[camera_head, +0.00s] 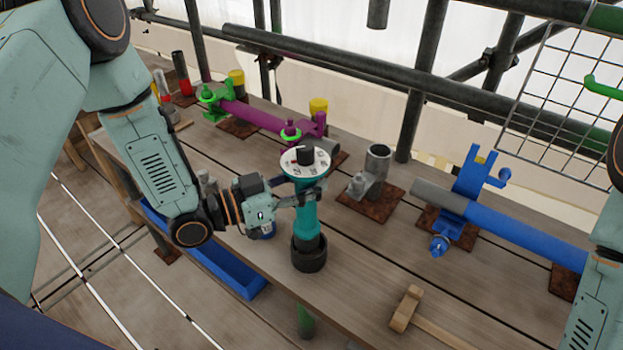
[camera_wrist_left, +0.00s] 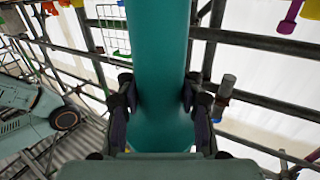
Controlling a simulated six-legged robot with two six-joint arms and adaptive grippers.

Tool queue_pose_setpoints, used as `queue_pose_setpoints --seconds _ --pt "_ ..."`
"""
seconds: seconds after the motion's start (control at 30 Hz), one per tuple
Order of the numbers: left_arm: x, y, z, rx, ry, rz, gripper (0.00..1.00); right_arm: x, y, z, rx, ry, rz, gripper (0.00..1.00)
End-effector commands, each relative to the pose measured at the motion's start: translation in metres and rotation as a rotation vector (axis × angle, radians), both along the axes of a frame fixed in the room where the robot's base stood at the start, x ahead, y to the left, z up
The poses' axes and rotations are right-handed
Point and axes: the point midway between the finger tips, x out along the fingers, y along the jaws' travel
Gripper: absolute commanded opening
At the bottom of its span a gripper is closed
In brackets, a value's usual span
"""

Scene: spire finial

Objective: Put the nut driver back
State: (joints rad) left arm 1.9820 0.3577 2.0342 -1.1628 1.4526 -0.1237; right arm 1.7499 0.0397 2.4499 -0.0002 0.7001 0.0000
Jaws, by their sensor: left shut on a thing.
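The nut driver (camera_head: 307,222) is a teal cylinder with a white marked dial and a dark knob on top, and a black round lower end. It is upright over the front part of the plank bench (camera_head: 370,290). My left gripper (camera_head: 300,196) is shut on its upper body, below the dial. In the left wrist view the teal body (camera_wrist_left: 160,80) runs between both fingers. I cannot tell whether the black end is part of the driver or a holder, or whether it touches the planks. My right gripper is out of view; only part of that arm shows at the right edge.
A blue trough (camera_head: 225,262) hangs along the bench's front edge. A wooden mallet (camera_head: 408,308) lies front right. Behind stand a grey tube fitting (camera_head: 373,168), a blue pipe clamp (camera_head: 465,190), and a purple pipe with green clamps (camera_head: 255,115). Scaffold rails and a wire rack (camera_head: 570,85) are behind.

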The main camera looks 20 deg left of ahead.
Motion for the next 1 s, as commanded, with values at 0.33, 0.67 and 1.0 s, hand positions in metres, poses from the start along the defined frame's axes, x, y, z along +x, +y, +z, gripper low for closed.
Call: queue_pose_setpoints --seconds 0.33,0.67,1.0 --pt "0.001 0.0 -0.019 -0.002 -0.006 0.0 0.0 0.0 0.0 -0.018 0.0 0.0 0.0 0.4" --pt "0.001 0.0 -0.037 -0.002 -0.006 0.0 0.0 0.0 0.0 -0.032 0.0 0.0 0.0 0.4" --pt "0.001 0.0 -0.054 -0.001 -0.005 0.0 0.0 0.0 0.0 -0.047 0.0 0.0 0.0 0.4"
